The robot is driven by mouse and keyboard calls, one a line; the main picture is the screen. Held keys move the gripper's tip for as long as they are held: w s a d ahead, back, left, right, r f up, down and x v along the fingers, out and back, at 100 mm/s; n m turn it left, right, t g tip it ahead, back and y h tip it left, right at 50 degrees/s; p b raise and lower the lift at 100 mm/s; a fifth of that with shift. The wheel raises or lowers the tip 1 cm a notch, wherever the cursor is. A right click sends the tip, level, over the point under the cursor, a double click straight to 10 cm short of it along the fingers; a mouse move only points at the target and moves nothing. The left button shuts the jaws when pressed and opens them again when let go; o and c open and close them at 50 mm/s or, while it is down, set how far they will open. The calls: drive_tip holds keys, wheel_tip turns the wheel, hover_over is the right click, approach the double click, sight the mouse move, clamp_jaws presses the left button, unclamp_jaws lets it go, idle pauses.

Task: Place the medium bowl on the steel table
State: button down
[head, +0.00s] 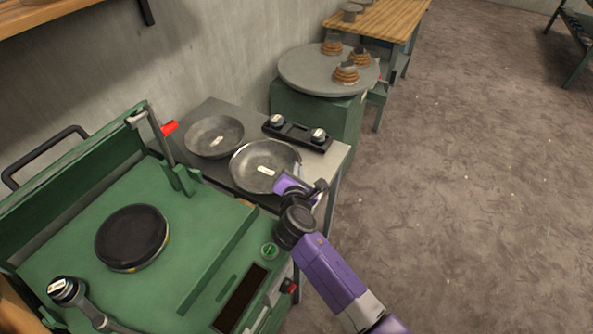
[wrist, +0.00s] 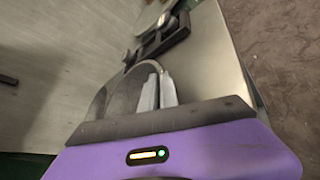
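Two grey metal bowls are over the steel table (head: 205,113) in the head view. The left bowl (head: 213,135) sits at the back against the wall side. The right bowl (head: 250,175) is nearer and looks a little larger; I cannot tell which one is the medium. My gripper (head: 298,173) is at the right rim of the right bowl. In the wrist view its two pale fingers (wrist: 158,91) are close together with the rim of the bowl (wrist: 124,92) between them. I cannot tell whether the bowl touches the table.
A black bar with two knobs (head: 297,134) lies at the table's back right. A green machine (head: 190,245) with a dark disc (head: 131,238) stands at the left. A round grey turntable (head: 305,75) with several stacked pieces is behind. Open floor lies to the right.

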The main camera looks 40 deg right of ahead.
drive_tip(key=c, duration=1.6)
unclamp_jaws()
drive_tip(key=v, duration=1.2)
drive_tip(key=shift+b, duration=0.35)
drive_tip(key=shift+r, duration=0.1)
